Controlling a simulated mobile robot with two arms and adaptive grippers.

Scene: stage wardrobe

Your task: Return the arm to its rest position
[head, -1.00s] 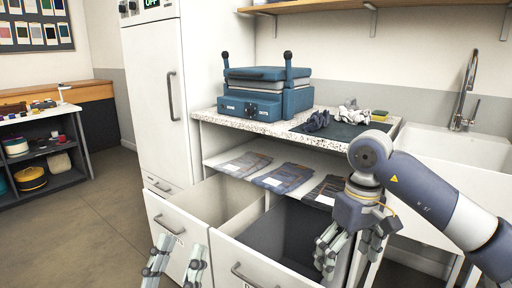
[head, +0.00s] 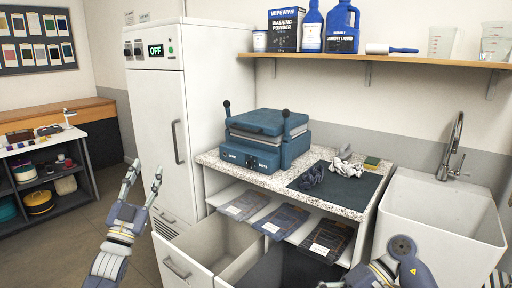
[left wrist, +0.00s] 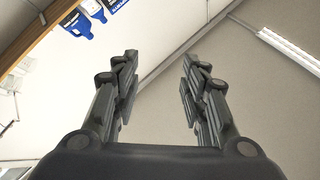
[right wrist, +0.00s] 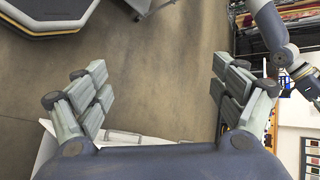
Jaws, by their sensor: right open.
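My left gripper (head: 143,178) points up in front of the white cabinet in the head view, fingers apart with nothing between them. It also shows open and empty in the left wrist view (left wrist: 160,70), against the wall and ceiling. My right arm (head: 390,268) shows at the bottom edge of the head view, near the open drawers, with its gripper mostly out of frame. In the right wrist view my right gripper (right wrist: 160,85) is open and empty, with floor behind its fingers.
Folded garments (head: 275,222) lie on the shelf below. A sink (head: 440,215) stands right. Floor is clear at left.

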